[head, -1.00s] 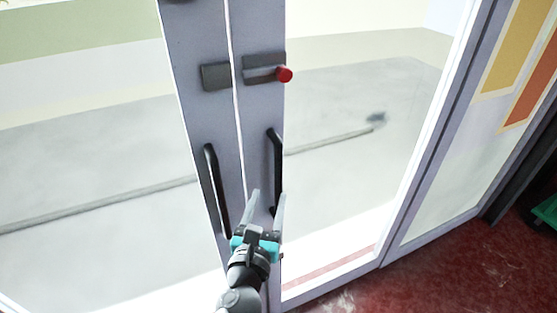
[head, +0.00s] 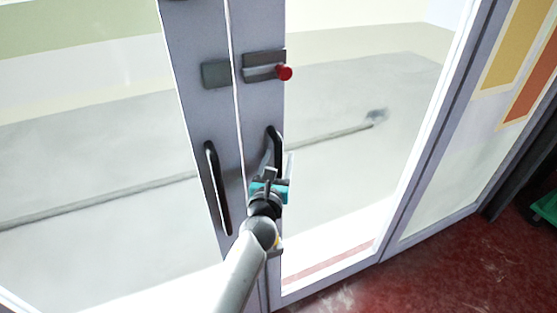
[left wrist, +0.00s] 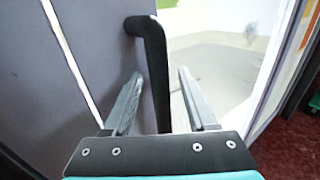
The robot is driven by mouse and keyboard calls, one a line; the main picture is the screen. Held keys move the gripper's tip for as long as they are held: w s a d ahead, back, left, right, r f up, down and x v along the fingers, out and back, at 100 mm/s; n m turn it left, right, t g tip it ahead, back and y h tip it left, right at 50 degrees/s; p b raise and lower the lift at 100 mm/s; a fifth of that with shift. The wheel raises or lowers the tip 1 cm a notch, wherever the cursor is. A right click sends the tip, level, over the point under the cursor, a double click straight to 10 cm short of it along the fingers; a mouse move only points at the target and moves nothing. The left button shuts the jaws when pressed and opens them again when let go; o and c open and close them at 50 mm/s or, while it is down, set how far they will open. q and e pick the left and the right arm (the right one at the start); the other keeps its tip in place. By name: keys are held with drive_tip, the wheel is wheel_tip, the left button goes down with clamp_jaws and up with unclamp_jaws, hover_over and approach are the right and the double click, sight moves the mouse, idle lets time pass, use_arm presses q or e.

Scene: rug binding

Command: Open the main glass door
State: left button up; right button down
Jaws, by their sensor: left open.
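The main glass door has two leaves with pale grey-violet frames that meet at a narrow seam. The right leaf (head: 257,110) carries a black bar handle (head: 277,147), and the left leaf has a matching handle (head: 217,188). A dark latch with a red knob (head: 284,73) sits above the handles, across the seam from a dark plate (head: 215,75). My left gripper (head: 270,165) is open at the right leaf's handle. In the left wrist view the handle (left wrist: 155,75) stands between the two open fingers (left wrist: 158,90); contact cannot be told. My right gripper is out of view.
A fixed glass side panel (head: 440,165) stands to the right, with yellow and orange panels (head: 510,50) on it. A dark red floor (head: 430,255) lies in front. A green object (head: 545,208) is at the right edge.

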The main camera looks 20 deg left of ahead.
use_arm(q)
clamp_jaws()
idle(0.5)
idle(1.0)
